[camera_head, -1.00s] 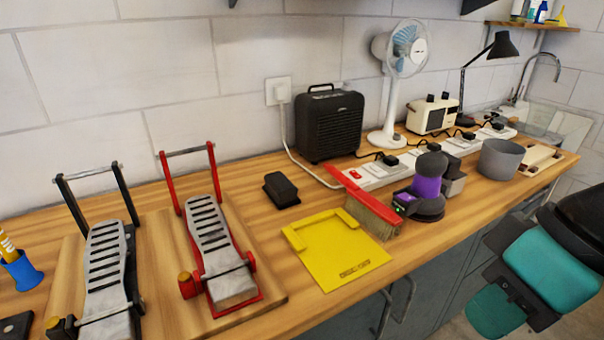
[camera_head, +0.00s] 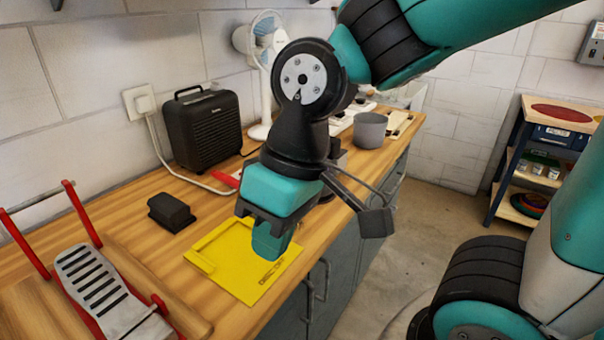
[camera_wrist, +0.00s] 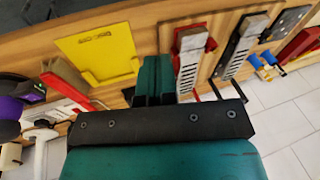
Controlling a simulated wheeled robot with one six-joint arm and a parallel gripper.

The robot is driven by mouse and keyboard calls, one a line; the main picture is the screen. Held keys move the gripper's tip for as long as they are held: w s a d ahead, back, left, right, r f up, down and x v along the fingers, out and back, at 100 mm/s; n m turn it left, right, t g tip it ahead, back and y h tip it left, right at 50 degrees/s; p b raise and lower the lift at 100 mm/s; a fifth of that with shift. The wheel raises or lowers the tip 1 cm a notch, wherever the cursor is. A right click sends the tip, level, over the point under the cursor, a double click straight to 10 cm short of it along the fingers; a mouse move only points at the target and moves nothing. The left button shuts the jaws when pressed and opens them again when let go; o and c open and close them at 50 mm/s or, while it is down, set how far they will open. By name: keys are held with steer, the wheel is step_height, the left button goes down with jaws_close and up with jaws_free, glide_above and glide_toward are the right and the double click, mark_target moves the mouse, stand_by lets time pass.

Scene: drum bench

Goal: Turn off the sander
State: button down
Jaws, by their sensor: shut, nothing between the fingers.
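The sander (camera_wrist: 10,107), with a purple body and a dark base, shows at the left edge of the wrist view, partly cut off. A small green light shows on the end of its base (camera_wrist: 38,86). In the head view my arm hides most or all of it. My gripper (camera_head: 271,240) is shut and empty, pointing down above the yellow plate (camera_head: 228,278) near the bench's front edge. The gripper also shows in the wrist view (camera_wrist: 154,80), apart from the sander.
A red-handled brush (camera_wrist: 70,90) lies between the yellow plate and the sander. A black heater (camera_head: 203,130), a fan (camera_head: 264,45) and a grey pot (camera_head: 370,130) stand farther back. A shelf (camera_head: 560,110) stands right.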

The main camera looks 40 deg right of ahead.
steer(key=w+d+m+h+p, duration=0.3)
steer(key=w+d+m, duration=0.6)
steer(key=w, duration=0.3)
steer(key=w+d+m+h+p, duration=0.2)
steer(key=w+d+m+h, duration=0.2)
steer(key=w+d+m, duration=0.6)
steer(key=w+d, duration=0.1)
steer(key=w, duration=0.2)
steer(key=shift+r+m+p, duration=0.3)
steer(key=shift+p, duration=0.1)
steer(key=shift+d+f, duration=0.1)
steer(key=p+x, duration=0.1)
steer(key=x, duration=0.3)
steer(key=p+x, duration=0.1)
steer(key=x, duration=0.3)
steer(key=p+x, duration=0.1)
steer(key=x, duration=0.3)
steer(key=shift+a+f+p, duration=0.25)
steer(key=shift+a+p, duration=0.05)
steer(key=shift+a, duration=0.05)
steer(key=shift+s+f, duration=0.1)
steer(key=shift+f, duration=0.55)
steer(key=shift+a+f, duration=0.1)
